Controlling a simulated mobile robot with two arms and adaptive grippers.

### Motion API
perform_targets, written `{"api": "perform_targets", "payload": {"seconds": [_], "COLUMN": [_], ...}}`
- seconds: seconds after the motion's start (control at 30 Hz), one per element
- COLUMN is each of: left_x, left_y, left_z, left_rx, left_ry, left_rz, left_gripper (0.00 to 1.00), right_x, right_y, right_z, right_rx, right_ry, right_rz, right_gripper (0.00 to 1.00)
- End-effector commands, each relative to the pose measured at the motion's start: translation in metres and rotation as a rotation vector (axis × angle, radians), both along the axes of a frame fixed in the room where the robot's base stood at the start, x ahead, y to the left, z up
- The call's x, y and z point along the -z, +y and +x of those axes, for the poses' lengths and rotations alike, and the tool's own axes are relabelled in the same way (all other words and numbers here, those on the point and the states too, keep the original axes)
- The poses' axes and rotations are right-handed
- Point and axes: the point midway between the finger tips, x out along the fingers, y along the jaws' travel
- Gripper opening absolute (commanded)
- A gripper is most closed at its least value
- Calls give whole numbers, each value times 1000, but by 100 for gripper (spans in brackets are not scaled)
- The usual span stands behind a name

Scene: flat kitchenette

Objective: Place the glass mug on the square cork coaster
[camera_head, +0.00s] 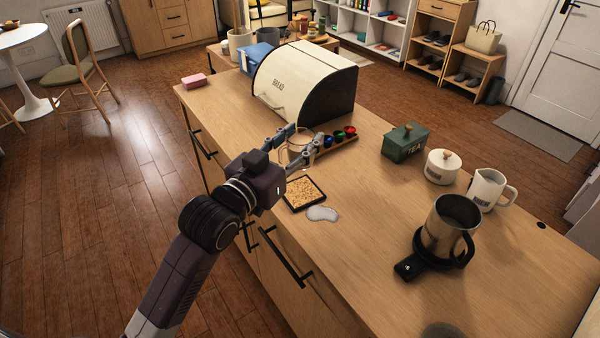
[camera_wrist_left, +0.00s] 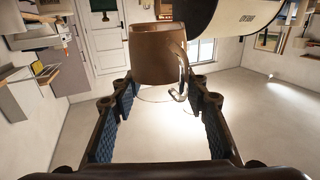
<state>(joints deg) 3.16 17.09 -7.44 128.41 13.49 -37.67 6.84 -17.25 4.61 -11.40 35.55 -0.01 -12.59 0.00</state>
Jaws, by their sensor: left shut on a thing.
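The glass mug (camera_head: 294,157) is see-through and sits between the fingers of my left gripper (camera_head: 303,143), just behind the coaster in the head view. In the left wrist view the mug (camera_wrist_left: 157,54) looks brownish and upright, with its handle at the right, between the blue-padded fingertips (camera_wrist_left: 160,92). My left gripper is shut on it. I cannot tell whether its base touches the counter. The square cork coaster (camera_head: 303,193) has a dark rim and lies flat and bare near the counter's front edge. My right gripper is not in view.
A bread box (camera_head: 303,78) stands close behind the mug. A tray of coloured capsules (camera_head: 337,138) lies beside the gripper. A pale flat patch (camera_head: 322,213) lies beside the coaster. A green tea box (camera_head: 404,142), white pots and a steel jug (camera_head: 449,228) stand to the right.

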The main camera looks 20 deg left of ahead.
Motion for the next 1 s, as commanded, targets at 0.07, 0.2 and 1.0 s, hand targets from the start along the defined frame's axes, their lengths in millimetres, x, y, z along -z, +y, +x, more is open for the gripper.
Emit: {"api": "perform_targets", "payload": {"seconds": [0.07, 0.2, 1.0], "left_x": [18, 37, 87], "left_y": [0, 0, 0], "left_z": [0, 0, 0], "left_rx": [0, 0, 0], "left_ry": [2, -1, -4], "left_rz": [0, 0, 0], "left_gripper": [10, 10, 10], "right_x": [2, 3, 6], "right_y": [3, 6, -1], "right_z": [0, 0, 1], "right_rx": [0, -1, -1], "right_ry": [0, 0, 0], "right_rz": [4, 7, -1], "right_gripper": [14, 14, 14]}}
